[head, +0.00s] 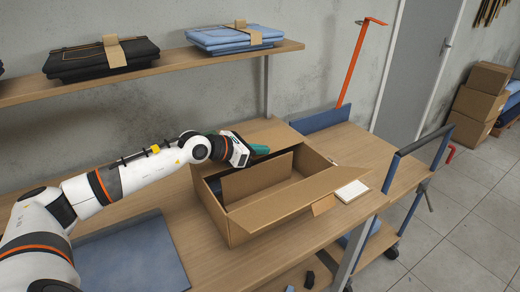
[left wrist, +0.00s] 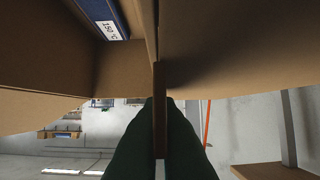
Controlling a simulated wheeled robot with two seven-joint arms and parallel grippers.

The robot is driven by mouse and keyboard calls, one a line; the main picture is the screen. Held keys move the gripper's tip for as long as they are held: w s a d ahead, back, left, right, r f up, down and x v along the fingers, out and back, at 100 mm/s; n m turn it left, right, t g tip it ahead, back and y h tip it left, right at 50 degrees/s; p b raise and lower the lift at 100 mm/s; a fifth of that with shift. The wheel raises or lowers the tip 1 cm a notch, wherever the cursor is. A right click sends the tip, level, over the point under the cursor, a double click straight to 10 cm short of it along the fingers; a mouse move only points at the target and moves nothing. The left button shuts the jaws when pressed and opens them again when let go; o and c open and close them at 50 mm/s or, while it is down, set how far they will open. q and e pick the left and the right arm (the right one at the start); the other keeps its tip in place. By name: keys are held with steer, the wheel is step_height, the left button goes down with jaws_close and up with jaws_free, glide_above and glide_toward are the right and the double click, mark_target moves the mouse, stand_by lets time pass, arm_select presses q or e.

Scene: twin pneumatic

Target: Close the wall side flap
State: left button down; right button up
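An open cardboard box (head: 243,232) stands on the wooden table. Its wall side flap (head: 267,132) rises at the back, partly behind my gripper. The near flap (head: 290,200) stands out along the front side. Another cardboard panel (head: 257,178) stands upright across the inside. My left gripper (head: 260,150) is over the back of the box. In the left wrist view its dark green fingers (left wrist: 160,125) lie on both sides of a thin cardboard edge (left wrist: 160,85) and look closed on it. A blue labelled item (left wrist: 103,20) shows inside the box. My right gripper is not seen.
A shelf (head: 170,66) with folded clothes hangs above the table at the wall. A blue mat (head: 130,262) lies left of the box, a white pad (head: 352,191) right of it. A blue-railed cart (head: 400,190) stands at the right. Small dark shapes show at the bottom edge.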

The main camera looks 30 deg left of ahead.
arm_select(q)
steer(key=c, duration=1.6)
jaws_free()
steer(key=shift+f, duration=0.1)
steer(key=shift+c, duration=0.2)
step_height(320, 180, up, 3)
steer(key=b, duration=0.3)
glide_above(223, 170)
steer(key=w+d, duration=0.1)
steer(key=w, duration=0.1)
steer(key=shift+w+d, duration=0.1)
steer(key=shift+d, duration=0.05)
steer(key=shift+s+r+b, duration=0.35)
steer(key=shift+s+b, duration=0.1)
steer(key=shift+s, duration=0.05)
steer(key=shift+b+v, duration=0.5)
steer(key=shift+v, duration=0.4)
steer(key=shift+w+r, duration=0.1)
steer(key=shift+a, duration=0.2)
